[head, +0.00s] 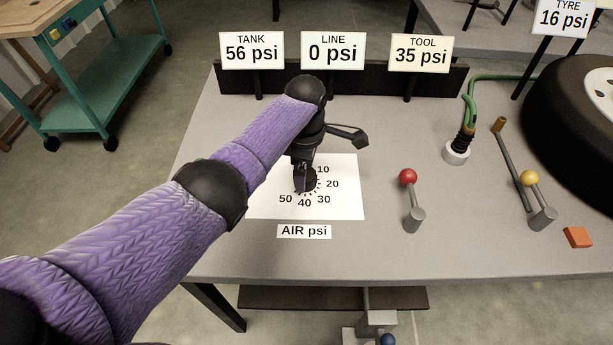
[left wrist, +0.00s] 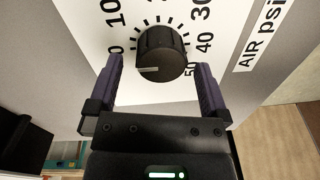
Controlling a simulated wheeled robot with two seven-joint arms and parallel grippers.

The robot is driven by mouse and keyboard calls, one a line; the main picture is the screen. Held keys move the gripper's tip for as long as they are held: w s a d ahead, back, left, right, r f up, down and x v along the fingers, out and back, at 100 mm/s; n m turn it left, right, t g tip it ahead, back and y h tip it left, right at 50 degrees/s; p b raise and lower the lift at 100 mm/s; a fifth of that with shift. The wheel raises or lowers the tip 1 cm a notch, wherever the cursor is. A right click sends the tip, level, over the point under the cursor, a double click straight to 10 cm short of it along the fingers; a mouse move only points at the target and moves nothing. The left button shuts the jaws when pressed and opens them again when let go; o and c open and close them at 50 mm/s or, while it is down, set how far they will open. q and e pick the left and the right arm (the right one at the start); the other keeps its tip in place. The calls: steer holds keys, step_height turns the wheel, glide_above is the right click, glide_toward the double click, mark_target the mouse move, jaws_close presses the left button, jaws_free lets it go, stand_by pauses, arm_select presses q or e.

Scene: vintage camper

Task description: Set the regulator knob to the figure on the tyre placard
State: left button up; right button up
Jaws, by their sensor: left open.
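The black regulator knob (left wrist: 165,45) sits on a white dial plate marked with figures from 10 to 50; a 0 is partly hidden. Its pale pointer line points left in the left wrist view, roughly toward the 0 end. The knob is mostly hidden by my arm in the head view. My left gripper (left wrist: 160,66) is open, its fingers on either side of the knob with gaps; it also shows over the dial in the head view (head: 304,188). The tyre placard (head: 563,18) reads 16 psi. My right gripper is not in view.
Signs read TANK 56 psi (head: 252,52), LINE 0 psi (head: 332,51) and TOOL 35 psi (head: 421,54). A red-knobbed lever (head: 408,178), a yellow-knobbed lever (head: 530,178), a hose fitting (head: 458,150), an orange block (head: 577,237) and a tyre (head: 560,120) are to the right.

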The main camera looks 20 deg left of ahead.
arm_select(q)
steer(key=shift+s+f, duration=0.1)
steer(key=shift+f, duration=0.85)
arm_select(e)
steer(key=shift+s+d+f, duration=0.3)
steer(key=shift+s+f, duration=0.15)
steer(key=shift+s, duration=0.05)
arm_select(q)
steer(key=c, duration=1.2)
steer(key=shift+r, duration=0.1)
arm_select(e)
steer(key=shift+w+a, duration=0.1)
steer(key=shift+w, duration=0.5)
